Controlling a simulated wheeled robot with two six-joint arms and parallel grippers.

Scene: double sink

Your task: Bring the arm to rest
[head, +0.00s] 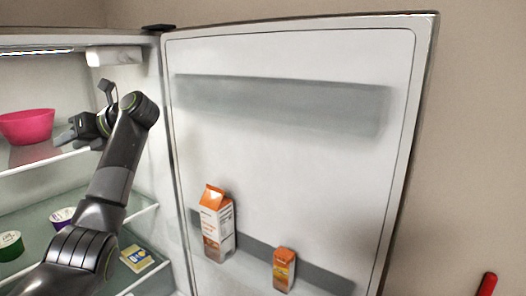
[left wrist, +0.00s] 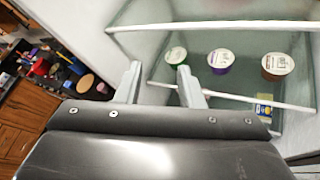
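My left arm comes in from the bottom left in the head view and reaches up in front of the open fridge. My left gripper (head: 68,136) is at the upper shelf, just right of a pink bowl (head: 26,126), and looks apart from it. In the left wrist view the two fingers of my left gripper (left wrist: 160,84) stand apart with nothing between them. My right arm and right gripper show in neither view.
The fridge door (head: 290,150) stands open on the right, with an orange-white carton (head: 215,222) and a smaller orange carton (head: 284,269) in it. Tubs (left wrist: 221,60) and a yellow-blue pack (head: 137,257) stand on lower shelves. A red object (head: 487,284) shows at bottom right.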

